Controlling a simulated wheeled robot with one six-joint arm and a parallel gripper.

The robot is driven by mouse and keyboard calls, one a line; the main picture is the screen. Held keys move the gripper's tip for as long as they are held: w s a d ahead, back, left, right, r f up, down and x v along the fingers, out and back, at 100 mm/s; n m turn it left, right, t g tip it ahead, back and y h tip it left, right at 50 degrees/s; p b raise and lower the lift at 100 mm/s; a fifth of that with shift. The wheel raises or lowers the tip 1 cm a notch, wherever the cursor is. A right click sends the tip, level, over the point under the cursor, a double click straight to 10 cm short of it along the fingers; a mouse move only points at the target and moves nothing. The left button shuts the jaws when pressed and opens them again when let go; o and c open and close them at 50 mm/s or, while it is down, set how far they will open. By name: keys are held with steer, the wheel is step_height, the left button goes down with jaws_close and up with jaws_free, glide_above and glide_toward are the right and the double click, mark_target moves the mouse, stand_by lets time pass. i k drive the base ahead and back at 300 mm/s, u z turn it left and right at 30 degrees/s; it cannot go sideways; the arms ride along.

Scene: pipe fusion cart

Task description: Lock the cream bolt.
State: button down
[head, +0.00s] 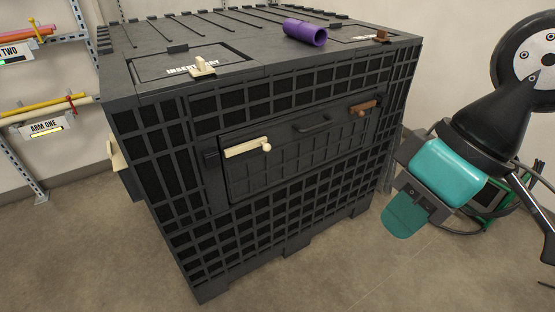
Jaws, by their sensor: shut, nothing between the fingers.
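The cream bolt (243,150) is a flat bar on the left part of the cart's front door panel (300,160). It lies nearly level, with a round knob at its right end. Its left end is close to a black bracket (211,156) beside the panel; I cannot tell whether it enters it. My gripper (404,216), with teal fingers, points down to the right of the cart, well apart from the bolt. It is shut and empty.
A brown bolt (362,108) sits at the panel's upper right, with a black handle (314,127) between. On the cart top are a purple pipe (305,33), a cream catch (203,67) and a brown catch (381,37). Racks stand left. The floor in front is clear.

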mark_target(262, 141)
steer(key=k, duration=0.25)
steer(key=u, duration=0.2)
steer(key=i, duration=1.1)
steer(key=z, duration=0.35)
